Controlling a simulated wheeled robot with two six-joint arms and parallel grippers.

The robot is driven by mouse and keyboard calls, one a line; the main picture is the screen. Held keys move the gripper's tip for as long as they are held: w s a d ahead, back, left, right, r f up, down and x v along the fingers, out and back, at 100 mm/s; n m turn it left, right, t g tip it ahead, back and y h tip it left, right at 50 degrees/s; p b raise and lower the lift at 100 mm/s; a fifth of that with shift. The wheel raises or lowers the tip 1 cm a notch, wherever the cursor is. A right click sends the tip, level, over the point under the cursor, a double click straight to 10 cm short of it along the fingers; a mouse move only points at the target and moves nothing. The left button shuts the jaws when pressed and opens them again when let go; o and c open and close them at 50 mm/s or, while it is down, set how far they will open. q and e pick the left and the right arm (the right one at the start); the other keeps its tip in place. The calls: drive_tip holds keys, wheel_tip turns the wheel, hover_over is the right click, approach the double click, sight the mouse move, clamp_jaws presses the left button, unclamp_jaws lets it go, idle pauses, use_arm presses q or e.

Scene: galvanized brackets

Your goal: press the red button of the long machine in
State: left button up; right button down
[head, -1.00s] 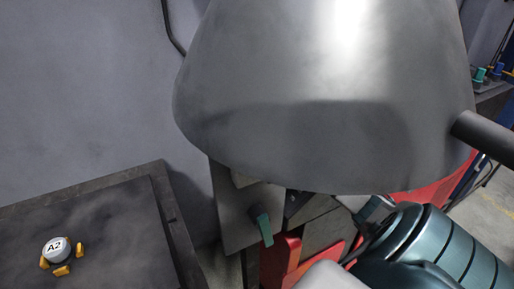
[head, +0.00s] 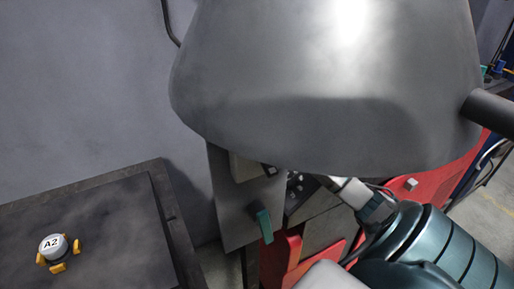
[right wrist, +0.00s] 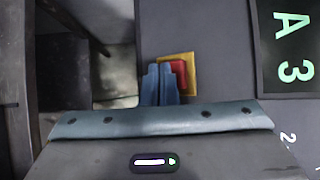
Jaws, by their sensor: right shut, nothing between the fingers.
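In the right wrist view, a red button (right wrist: 179,72) sits on a yellow square plate (right wrist: 191,62) on a grey panel (right wrist: 222,75). The blue-grey fingertips of my right gripper (right wrist: 160,80) are shut and empty. They overlap the left part of the button and plate in the picture; I cannot tell whether they touch it. In the head view my right arm comes in from the lower right, and its fingertips and the button are hidden or too small to make out. My left gripper is not in view.
A large grey hood (head: 330,90) blocks much of the head view. Below it are a grey panel with a teal piece (head: 264,224) and red machine parts (head: 440,180). A green "A3" sign (right wrist: 292,45) is beside the panel.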

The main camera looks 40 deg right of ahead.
drive_tip(key=shift+f, duration=0.1)
idle(0.4)
drive_tip(key=shift+w+a+r, duration=0.1)
drive_tip(key=shift+a+r, duration=0.15)
drive_tip(key=shift+r, duration=0.25)
drive_tip(key=shift+a+r, duration=0.1)
drive_tip(key=shift+w+a+r+p, duration=0.2)
drive_tip(key=shift+a+r+p, duration=0.1)
drive_tip(key=shift+a+r, duration=0.35)
drive_tip(key=shift+w+a+r+p, duration=0.2)
drive_tip(key=shift+a+r, duration=0.3)
drive_tip(key=shift+r, duration=0.35)
drive_tip(key=shift+w+a+r+p, duration=0.15)
drive_tip(key=shift+a+r+p, duration=0.2)
drive_tip(key=shift+a+r, duration=0.3)
drive_tip(key=shift+d+r, duration=0.1)
